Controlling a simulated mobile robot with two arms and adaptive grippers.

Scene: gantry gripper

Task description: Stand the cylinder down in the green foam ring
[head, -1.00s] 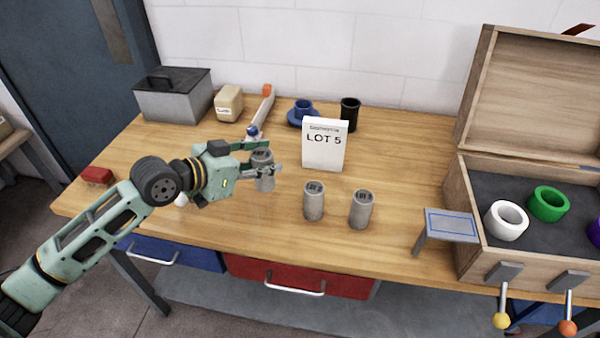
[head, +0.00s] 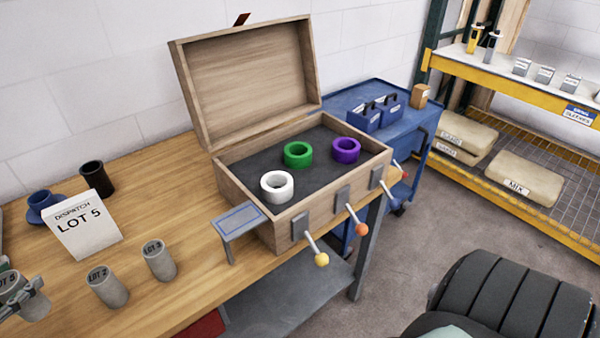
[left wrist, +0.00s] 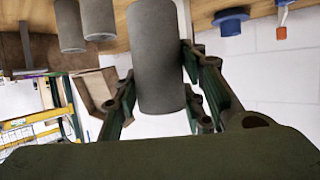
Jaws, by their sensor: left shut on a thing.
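A grey cylinder (head: 11,284) is at the left edge of the head view, partly cut off; its label is hard to read. My left gripper (head: 27,299) is shut on it, and the left wrist view shows the cylinder (left wrist: 156,60) between the fingers (left wrist: 160,85). I cannot tell whether it touches the table. The green foam ring (head: 298,154) lies inside the open wooden case (head: 236,190), well to the right of the gripper, with its hole empty. My right gripper is not in view.
Two other grey cylinders (head: 107,286) (head: 159,261) stand on the table beside the LOT 5 sign (head: 87,227). A white ring (head: 277,186) and a purple ring (head: 346,150) flank the green one. A small stand (head: 238,220) is by the case's front left corner.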

